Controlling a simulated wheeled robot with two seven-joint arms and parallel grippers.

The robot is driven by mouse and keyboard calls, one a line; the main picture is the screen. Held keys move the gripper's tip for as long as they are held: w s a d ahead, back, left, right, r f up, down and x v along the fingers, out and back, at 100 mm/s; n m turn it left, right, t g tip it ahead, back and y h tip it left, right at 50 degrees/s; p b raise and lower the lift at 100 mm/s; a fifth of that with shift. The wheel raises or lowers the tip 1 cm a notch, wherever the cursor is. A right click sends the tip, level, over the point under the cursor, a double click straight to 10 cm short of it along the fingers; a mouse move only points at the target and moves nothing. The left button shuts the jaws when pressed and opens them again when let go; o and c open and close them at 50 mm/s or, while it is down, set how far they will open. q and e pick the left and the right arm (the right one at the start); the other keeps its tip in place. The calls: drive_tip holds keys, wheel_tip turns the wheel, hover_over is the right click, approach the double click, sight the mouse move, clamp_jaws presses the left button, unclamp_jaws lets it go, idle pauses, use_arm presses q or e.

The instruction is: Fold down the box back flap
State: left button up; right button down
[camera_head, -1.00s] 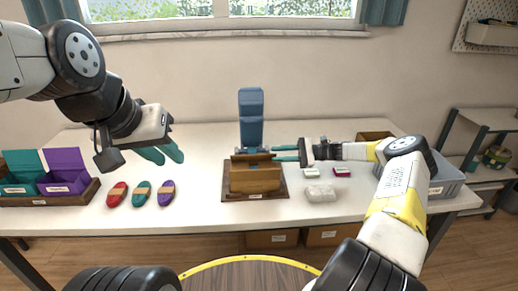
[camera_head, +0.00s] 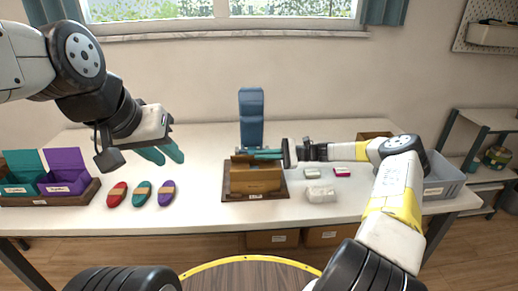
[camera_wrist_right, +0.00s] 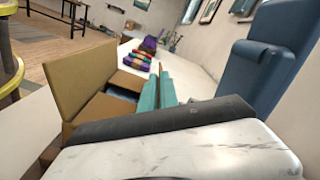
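The brown cardboard box (camera_head: 256,182) sits on a dark wooden board (camera_head: 232,195) at the middle of the table. In the right wrist view a tall box flap (camera_wrist_right: 72,78) stands up on the left side, and the box is open with something bluish inside. My right gripper (camera_head: 262,154) reaches in from the right over the back of the box. Its teal fingers (camera_wrist_right: 163,88) lie close together, with nothing visible between them. Whether they touch the back flap is unclear.
A blue upright thing (camera_head: 251,118) stands just behind the box. Red, teal and purple cord bundles (camera_head: 141,194) lie to the left. A white packet (camera_head: 320,194) and small boxes (camera_head: 342,172) lie to the right, near a grey bin (camera_head: 440,186). Coloured boxes (camera_head: 63,173) stand far left.

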drive_tip(key=n, duration=0.1)
drive_tip(key=s+f+n, duration=0.1)
drive_tip(key=shift+n, duration=0.4)
drive_tip(key=n, duration=0.1)
drive_tip(key=s+f+n, duration=0.1)
drive_tip(key=n, duration=0.1)
drive_tip(key=shift+f, duration=0.1)
drive_tip(key=c, duration=1.6)
unclamp_jaws()
drive_tip(key=shift+w, duration=0.1)
